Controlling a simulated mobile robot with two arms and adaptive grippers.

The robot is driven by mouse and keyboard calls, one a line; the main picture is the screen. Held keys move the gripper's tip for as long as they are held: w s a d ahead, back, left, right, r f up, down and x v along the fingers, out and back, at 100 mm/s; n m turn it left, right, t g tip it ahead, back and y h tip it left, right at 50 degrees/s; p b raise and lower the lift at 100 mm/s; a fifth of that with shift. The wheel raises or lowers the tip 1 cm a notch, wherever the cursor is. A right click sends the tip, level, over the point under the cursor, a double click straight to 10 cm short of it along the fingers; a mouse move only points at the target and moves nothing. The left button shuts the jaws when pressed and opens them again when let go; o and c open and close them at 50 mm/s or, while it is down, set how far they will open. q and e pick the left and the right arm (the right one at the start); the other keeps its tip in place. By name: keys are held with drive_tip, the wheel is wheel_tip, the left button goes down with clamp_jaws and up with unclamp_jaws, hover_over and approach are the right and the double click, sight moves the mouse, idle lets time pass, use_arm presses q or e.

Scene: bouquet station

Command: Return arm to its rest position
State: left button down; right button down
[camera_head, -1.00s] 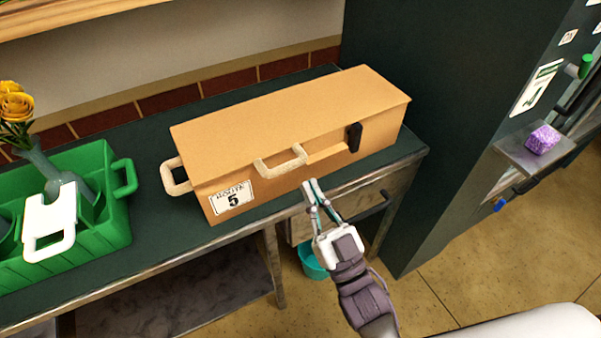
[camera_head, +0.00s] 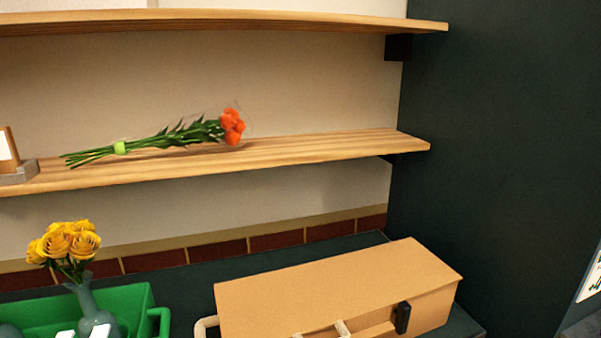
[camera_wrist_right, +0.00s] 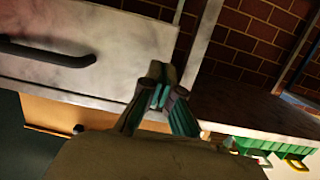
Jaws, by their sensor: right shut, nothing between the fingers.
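My right gripper (camera_wrist_right: 158,88) shows in the right wrist view, its fingertips together with nothing between them. It is in front of a pale drawer front (camera_wrist_right: 120,45) with a dark handle (camera_wrist_right: 45,53), apart from it as far as I can tell. The right gripper is out of the head view now. My left gripper is in neither view.
A closed tan box (camera_head: 340,290) with a black latch stands on the dark counter. Left of it is a green crate (camera_head: 140,300) with a vase of yellow roses (camera_head: 68,243). An orange bouquet (camera_head: 190,133) lies on the wooden shelf (camera_head: 330,150). A dark cabinet (camera_head: 490,150) bounds the right.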

drive_tip(key=s+d+f+g+h, duration=0.1)
drive_tip(key=s+d+f+g, duration=0.15)
drive_tip(key=s+f, duration=0.35)
drive_tip(key=s+d+f+g+h, duration=0.1)
drive_tip(key=s+d+f+g, duration=0.15)
drive_tip(key=f, duration=0.65)
drive_tip(key=s+d+f+g+h, duration=0.1)
drive_tip(key=s+f+g, duration=0.2)
drive_tip(key=s+f, duration=0.3)
drive_tip(key=s+d+f+g, duration=0.3)
drive_tip(key=s+f, duration=0.2)
drive_tip(key=s, duration=0.3)
drive_tip(key=s+d+f+g+h, duration=0.1)
drive_tip(key=s+d+f+g, duration=0.2)
drive_tip(key=s, duration=0.6)
wheel_tip(320, 180, down, 2)
drive_tip(key=shift+d+f+m+h+p, duration=0.15)
drive_tip(key=shift+d+m+h+p, duration=0.15)
drive_tip(key=shift+d+p, duration=0.2)
